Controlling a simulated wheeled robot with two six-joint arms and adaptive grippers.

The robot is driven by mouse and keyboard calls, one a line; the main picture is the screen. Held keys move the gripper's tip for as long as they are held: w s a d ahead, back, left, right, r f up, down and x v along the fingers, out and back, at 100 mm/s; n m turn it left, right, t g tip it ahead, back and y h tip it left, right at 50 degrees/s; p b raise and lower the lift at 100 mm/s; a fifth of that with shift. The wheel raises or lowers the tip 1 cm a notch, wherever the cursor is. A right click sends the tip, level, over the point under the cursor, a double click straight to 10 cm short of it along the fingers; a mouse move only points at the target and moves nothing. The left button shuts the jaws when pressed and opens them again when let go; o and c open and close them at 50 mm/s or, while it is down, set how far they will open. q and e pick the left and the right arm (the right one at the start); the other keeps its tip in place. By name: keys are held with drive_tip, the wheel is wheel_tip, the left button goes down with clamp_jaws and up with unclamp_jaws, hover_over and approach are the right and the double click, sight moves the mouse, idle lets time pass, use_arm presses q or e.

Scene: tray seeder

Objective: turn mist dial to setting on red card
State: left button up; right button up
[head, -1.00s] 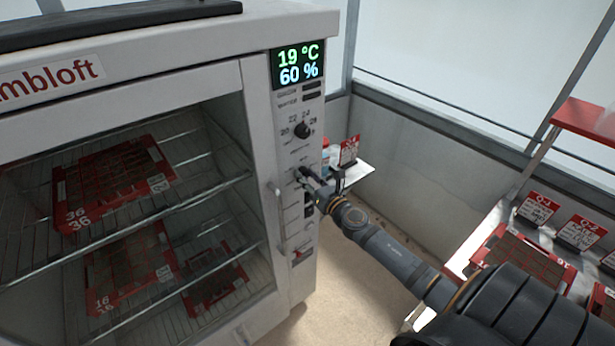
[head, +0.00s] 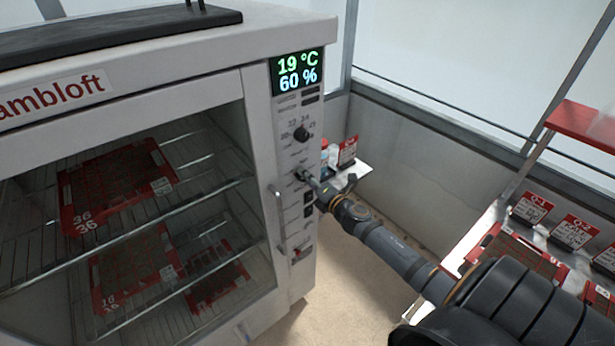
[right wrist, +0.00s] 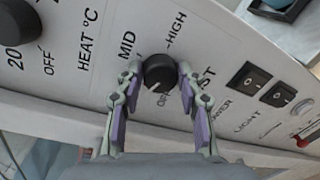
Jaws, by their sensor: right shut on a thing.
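The mist dial (right wrist: 160,72) is a round black knob on the white cabinet's control panel, with MID, HIGH and a partly hidden OFF printed around it. My right gripper (right wrist: 158,84) has its fingers on either side of the knob and is shut on it. Which mark the dial points to is not clear. In the head view my right gripper (head: 312,183) reaches the dial (head: 300,174) from the right. A red card (head: 347,150) stands on a small white shelf beyond the panel; its text is too small to read. My left gripper is out of view.
The heat dial (head: 301,133) sits above, under a display (head: 297,72) reading 19 °C and 60 %. Black switches (right wrist: 250,77) lie beside the mist dial. The glass door's handle (head: 279,220) is left of the panel. Red-carded trays (head: 520,250) stand at right.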

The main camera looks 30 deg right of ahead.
drive_tip(key=shift+m+p, duration=0.35)
drive_tip(key=shift+m, duration=1.05)
drive_tip(key=o, duration=1.2)
drive_tip(key=shift+f, duration=0.1)
